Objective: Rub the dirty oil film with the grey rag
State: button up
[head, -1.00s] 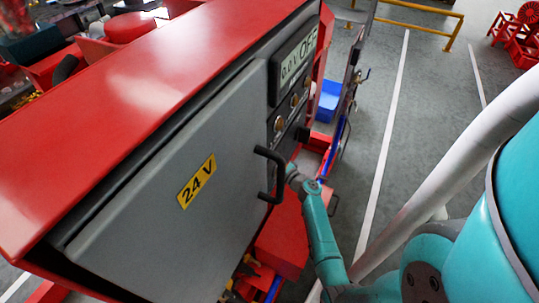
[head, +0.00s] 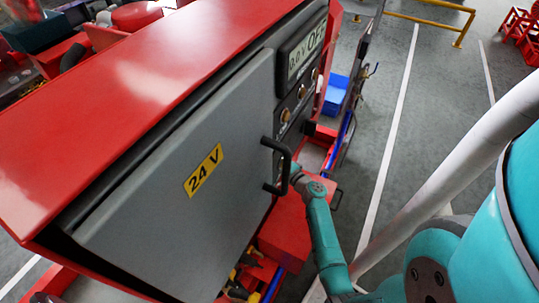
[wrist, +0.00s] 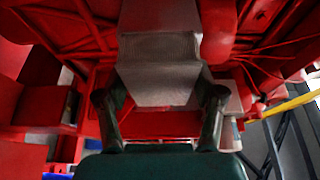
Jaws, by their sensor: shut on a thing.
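In the wrist view my gripper (wrist: 160,105) is shut on the grey rag (wrist: 160,68), a pale grey piece with a woven-looking surface that sticks out beyond the fingertips. Red ribbed surfaces lie around and beyond the rag; whether it touches them I cannot tell. I cannot make out the dirty oil film in either view.
The door's black handle (head: 277,165) is close to my arm. A red cabinet top (head: 140,90) fills the upper left. A blue bin (head: 335,94) stands behind. A yellow rail (head: 430,22) is at the back.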

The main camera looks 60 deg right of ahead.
jog(key=shift+s+d, duration=0.15)
jog(key=shift+s, duration=0.95)
jog(key=shift+s+d, duration=0.15)
jog(key=shift+s, duration=0.95)
jog(key=s, duration=0.3)
jog(key=shift+d, duration=0.2)
